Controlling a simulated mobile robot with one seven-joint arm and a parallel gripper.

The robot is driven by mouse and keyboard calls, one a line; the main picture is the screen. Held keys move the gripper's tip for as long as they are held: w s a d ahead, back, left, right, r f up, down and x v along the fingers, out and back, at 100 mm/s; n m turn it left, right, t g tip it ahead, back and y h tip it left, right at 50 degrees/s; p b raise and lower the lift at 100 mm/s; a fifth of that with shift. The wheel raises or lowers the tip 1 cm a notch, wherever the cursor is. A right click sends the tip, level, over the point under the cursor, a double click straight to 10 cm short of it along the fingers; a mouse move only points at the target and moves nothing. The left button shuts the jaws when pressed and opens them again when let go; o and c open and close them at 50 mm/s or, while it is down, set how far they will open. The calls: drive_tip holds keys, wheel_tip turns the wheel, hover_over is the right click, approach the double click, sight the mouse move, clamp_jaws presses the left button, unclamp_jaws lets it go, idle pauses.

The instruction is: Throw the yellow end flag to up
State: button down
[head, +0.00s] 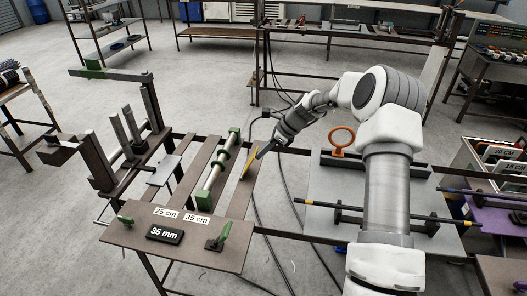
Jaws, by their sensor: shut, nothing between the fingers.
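The fingers look shut with nothing held. I cannot tell whether they touch the flag.
The brown bench (205,237) carries a roller frame (220,170), a 35 mm sign (165,235) and green handles (222,238). A grey table (325,190) with an orange ring (341,137) and a long rod stands right. Cables hang between them.

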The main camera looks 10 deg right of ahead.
drive_tip(key=shift+w+a+r+g+h+p, duration=0.2)
drive_tip(key=shift+a+r+h+p, duration=0.2)
drive_tip(key=shift+a+p, duration=0.15)
drive_tip(key=shift+w+a+r+g+h+p, duration=0.1)
drive_tip(key=shift+w+a+r+h+p, duration=0.15)
drive_tip(key=shift+a+h+p, duration=0.2)
drive_tip(key=shift+w+a+r+p, duration=0.15)
drive_tip(key=shift+w+a, duration=0.1)
drive_tip(key=shift+a, duration=0.35)
drive_tip(key=shift+w+a+r+p, duration=0.1)
drive_tip(key=shift+w+a+p, duration=0.1)
drive_tip(key=shift+a, duration=0.45)
drive_tip(key=shift+w+r, duration=0.1)
drive_tip(key=shift+r, duration=0.1)
drive_tip(key=v, duration=1.2)
drive_tip(key=shift+d+r, duration=0.3)
drive_tip(key=shift+d, duration=0.05)
